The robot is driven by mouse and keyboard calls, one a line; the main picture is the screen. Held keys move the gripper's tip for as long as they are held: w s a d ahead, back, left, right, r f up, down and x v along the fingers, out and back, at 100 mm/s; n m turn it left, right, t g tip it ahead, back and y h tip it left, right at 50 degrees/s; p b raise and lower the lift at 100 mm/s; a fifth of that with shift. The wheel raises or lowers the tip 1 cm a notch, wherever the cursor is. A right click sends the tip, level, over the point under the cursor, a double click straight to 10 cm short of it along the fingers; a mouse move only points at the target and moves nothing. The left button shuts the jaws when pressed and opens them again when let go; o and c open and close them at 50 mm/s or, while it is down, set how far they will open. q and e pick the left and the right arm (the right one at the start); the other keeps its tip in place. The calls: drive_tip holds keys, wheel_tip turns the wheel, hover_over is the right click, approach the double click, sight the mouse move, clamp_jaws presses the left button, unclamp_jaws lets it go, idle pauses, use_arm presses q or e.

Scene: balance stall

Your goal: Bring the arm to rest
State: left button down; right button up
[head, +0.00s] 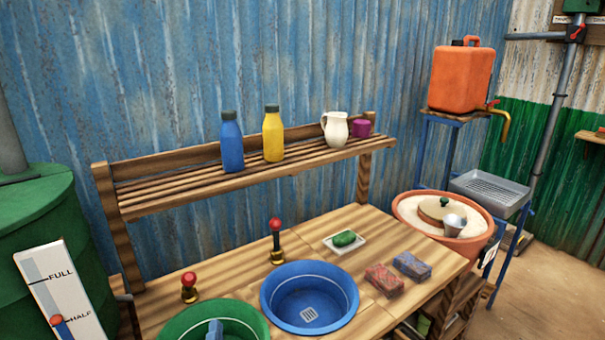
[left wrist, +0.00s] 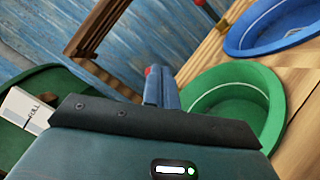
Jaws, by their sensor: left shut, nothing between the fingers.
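My left gripper (head: 215,329) shows only as a small blue-grey tip at the bottom edge of the head view, in front of the green basin (head: 190,320). In the left wrist view its fingers (left wrist: 161,86) are shut together and hold nothing. There the green basin (left wrist: 235,105) lies just right of the fingers. I cannot tell the height of the fingertips over the basin. The rest of my left arm is out of the head view. My right gripper is in neither view.
A blue basin (head: 310,298), two red-knobbed taps (head: 276,240), a soap dish (head: 345,242) and two sponges (head: 384,280) occupy the wooden counter (head: 240,270). A slatted shelf (head: 200,195) holds bottles and a jug. A green barrel (head: 40,220) and level gauge (head: 60,290) stand left.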

use_arm(q)
drive_tip(key=s+d+f+m+h, duration=0.1)
drive_tip(key=s+m+h, duration=0.1)
drive_tip(key=m, duration=0.2)
drive_tip(key=s+d+f+m+g+h, duration=0.1)
drive_tip(key=s+d+m+h, duration=0.1)
drive_tip(key=m, duration=0.2)
drive_tip(key=s+d+f+m+h, duration=0.1)
drive_tip(key=s+m+h, duration=0.1)
drive_tip(key=m, duration=0.2)
drive_tip(key=shift+d+f+m+h, duration=0.2)
drive_tip(key=shift+d+m+h, duration=0.1)
drive_tip(key=s+f+m+g, duration=0.1)
drive_tip(key=m, duration=0.1)
drive_tip(key=s+d+f+m+g+h, duration=0.1)
drive_tip(key=s+f+m, duration=0.1)
drive_tip(key=m, duration=0.1)
drive_tip(key=shift+s+g, duration=0.1)
drive_tip(key=shift+g, duration=0.2)
drive_tip(key=s+a+f+m+g+y, duration=0.1)
drive_tip(key=s+a+f+m+g, duration=0.1)
drive_tip(key=s+f+m+g, duration=0.3)
drive_tip(key=shift+s+a+f+m, duration=0.4)
drive_tip(key=shift+s+f+m, duration=0.8)
drive_tip(key=shift+s+m, duration=1.2)
